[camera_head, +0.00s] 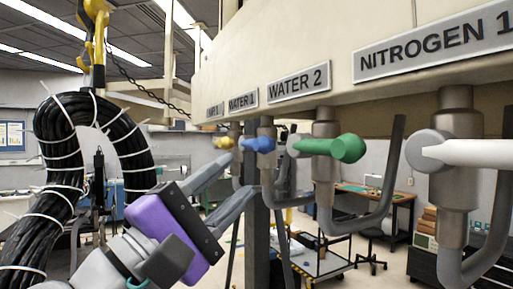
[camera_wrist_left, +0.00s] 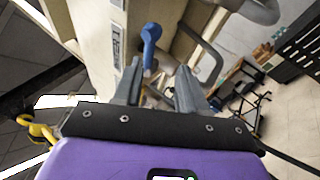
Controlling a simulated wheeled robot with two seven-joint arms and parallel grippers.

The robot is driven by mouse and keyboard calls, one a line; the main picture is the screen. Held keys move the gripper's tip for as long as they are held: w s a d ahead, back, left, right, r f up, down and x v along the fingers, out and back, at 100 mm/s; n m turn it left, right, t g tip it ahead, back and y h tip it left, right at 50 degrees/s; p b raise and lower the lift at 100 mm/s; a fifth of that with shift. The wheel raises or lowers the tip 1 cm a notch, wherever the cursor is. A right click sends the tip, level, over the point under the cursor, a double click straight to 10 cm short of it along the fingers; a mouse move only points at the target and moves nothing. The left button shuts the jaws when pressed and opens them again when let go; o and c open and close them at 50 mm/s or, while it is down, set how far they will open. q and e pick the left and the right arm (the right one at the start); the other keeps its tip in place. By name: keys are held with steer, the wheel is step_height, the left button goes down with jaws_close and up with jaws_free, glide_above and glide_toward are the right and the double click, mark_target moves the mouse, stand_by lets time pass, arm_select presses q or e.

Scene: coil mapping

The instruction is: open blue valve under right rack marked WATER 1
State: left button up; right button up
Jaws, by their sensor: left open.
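The blue valve handle (camera_head: 258,144) sits below the rack plate marked WATER 1 (camera_head: 242,99) in the head view. In the left wrist view the blue handle (camera_wrist_left: 150,42) shows just beyond the fingertips. My left gripper (camera_head: 243,174), with a purple body, is open and empty. Its two grey fingers point toward the valve from the lower left and look apart from it. In the left wrist view the spread fingers (camera_wrist_left: 158,72) have the handle above the space between them. My right gripper is not in view.
A green handle (camera_head: 335,148) hangs under WATER 2, a white handle (camera_head: 470,152) under NITROGEN 1 and a yellow handle (camera_head: 223,142) beyond the blue one. Metal pipes curve below. A black cable coil (camera_head: 62,150) hangs at left from a yellow hook (camera_head: 96,12).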

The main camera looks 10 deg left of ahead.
mark_target(253, 147)
arm_select(q)
steer(key=shift+s+r, duration=0.25)
steer(key=shift+r, duration=0.75)
steer(key=p+x, duration=0.2)
steer(key=x, duration=0.4)
steer(key=shift+w+d+r+p, duration=0.1)
steer(key=shift+w+d+p, duration=0.05)
steer(key=shift+w+p, duration=0.15)
jaws_close()
